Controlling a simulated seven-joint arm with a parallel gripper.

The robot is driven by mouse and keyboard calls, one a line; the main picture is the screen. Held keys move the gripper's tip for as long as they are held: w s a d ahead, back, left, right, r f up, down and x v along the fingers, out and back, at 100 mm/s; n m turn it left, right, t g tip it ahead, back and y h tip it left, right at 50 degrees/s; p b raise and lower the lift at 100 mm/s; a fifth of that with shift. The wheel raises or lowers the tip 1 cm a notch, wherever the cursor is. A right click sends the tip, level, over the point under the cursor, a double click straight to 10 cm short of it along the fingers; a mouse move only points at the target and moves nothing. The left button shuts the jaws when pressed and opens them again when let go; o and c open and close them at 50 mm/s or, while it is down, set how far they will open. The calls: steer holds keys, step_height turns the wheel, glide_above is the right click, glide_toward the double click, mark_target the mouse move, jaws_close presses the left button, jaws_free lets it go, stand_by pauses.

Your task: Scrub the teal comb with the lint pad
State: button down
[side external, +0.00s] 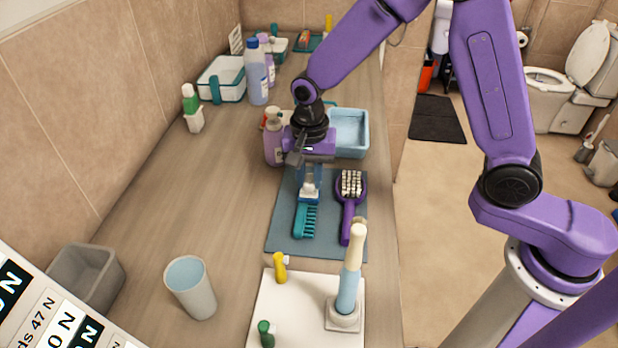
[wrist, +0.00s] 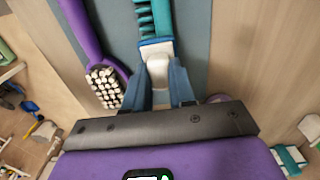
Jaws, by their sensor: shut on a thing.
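The teal comb (side external: 306,222) lies on a blue-grey mat (side external: 285,240), its teeth showing to the right in the side view. Its teal body also shows at the top of the wrist view (wrist: 164,18). My gripper (side external: 310,188) points down over the comb's far end. In the wrist view my gripper (wrist: 157,72) is shut on the lint pad (wrist: 156,50), a white block with a blue edge. The pad sits over or against the comb's end and hides that part. Whether it presses on the comb I cannot tell.
A purple brush (side external: 348,205) with pale bristles lies on the mat just right of the comb. A light blue basin (side external: 352,132) and a lilac bottle (side external: 273,145) stand behind. A white tray (side external: 295,300) with an electric toothbrush (side external: 349,280) is in front.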

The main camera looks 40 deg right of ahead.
steer(key=shift+r, duration=3.55)
